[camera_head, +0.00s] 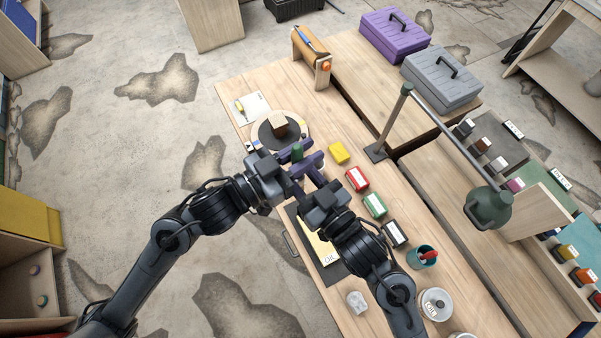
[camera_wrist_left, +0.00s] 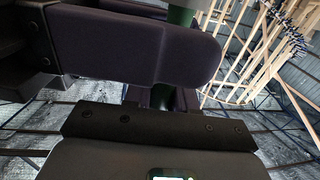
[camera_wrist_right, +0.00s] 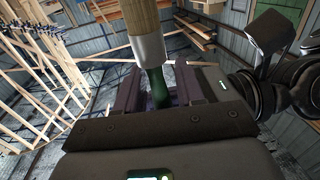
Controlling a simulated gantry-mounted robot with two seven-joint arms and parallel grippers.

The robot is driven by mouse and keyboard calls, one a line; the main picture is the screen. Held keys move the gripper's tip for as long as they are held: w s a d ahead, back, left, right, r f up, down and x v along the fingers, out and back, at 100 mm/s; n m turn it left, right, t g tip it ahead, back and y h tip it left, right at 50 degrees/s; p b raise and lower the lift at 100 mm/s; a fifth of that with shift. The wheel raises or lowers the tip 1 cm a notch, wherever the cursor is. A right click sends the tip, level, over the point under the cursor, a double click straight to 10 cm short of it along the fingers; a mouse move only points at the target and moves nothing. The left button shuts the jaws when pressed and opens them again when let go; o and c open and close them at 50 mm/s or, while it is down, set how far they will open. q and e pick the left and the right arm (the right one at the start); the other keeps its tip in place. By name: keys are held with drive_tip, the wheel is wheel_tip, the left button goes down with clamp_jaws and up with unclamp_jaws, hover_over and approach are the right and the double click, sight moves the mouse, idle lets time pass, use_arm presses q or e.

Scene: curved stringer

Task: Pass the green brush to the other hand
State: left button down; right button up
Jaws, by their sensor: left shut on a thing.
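The green brush (camera_head: 297,152) stands up between my two grippers above the workbench, and only a short green part shows in the head view. In the right wrist view its green handle (camera_wrist_right: 157,86), pale ferrule and tan bristles show. My left gripper (camera_head: 300,163) is shut on the brush; a purple finger and a bit of green (camera_wrist_left: 181,15) fill the top of its wrist view. My right gripper (camera_head: 312,176) is close beside it, its fingers (camera_wrist_right: 157,95) on both sides of the handle and looking apart from it. The lower handle is hidden.
Yellow (camera_head: 340,153), red (camera_head: 357,179) and green (camera_head: 375,205) boxes lie to the right. A teal cup (camera_head: 421,257) and tins stand nearer.

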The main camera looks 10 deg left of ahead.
drive_tip(key=c, duration=0.5)
use_arm(q)
drive_tip(key=c, duration=1.4)
unclamp_jaws()
use_arm(e)
clamp_jaws()
use_arm(q)
drive_tip(key=o, duration=0.6)
drive_tip(key=shift+c, duration=0.2)
